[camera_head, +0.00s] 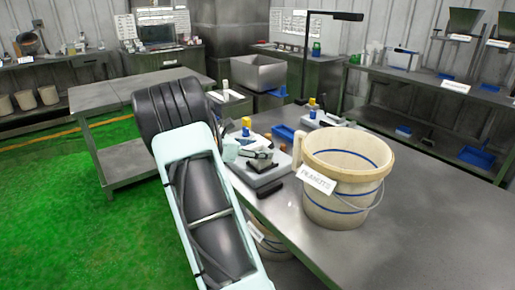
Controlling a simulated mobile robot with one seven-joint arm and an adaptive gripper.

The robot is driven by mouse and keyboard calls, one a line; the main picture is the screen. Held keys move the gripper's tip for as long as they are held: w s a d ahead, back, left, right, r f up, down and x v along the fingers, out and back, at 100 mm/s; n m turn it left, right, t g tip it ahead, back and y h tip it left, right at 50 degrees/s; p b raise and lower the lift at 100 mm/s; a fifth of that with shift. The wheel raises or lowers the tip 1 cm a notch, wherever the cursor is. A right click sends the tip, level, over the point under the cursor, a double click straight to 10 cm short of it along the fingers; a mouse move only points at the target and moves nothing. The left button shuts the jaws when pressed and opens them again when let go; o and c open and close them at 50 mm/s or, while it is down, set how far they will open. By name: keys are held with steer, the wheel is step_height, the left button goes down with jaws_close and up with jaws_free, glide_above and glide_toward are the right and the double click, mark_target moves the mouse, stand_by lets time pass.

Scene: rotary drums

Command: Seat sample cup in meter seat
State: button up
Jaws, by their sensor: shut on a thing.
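My arm reaches from the bottom centre up and over the left of the bench. My gripper (264,155) shows small behind the arm, low over a pale grey device that looks like the meter (271,179), on the bench's left edge. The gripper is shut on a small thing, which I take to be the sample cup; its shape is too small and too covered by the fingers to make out. The meter seat is hidden under the gripper, so I cannot tell whether the cup touches it or is apart from it.
A large cream bucket (345,212) with blue bands and a label stands right of the meter. The bench (440,225) is clear on the right. A bare table (95,95) stands left.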

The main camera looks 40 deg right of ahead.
steer(key=shift+f, duration=0.2)
stand_by(0.3)
steer(key=o, duration=1.4)
steer(key=shift+c, duration=0.2)
steer(key=v, duration=1.2)
steer(key=shift+a+r, duration=0.1)
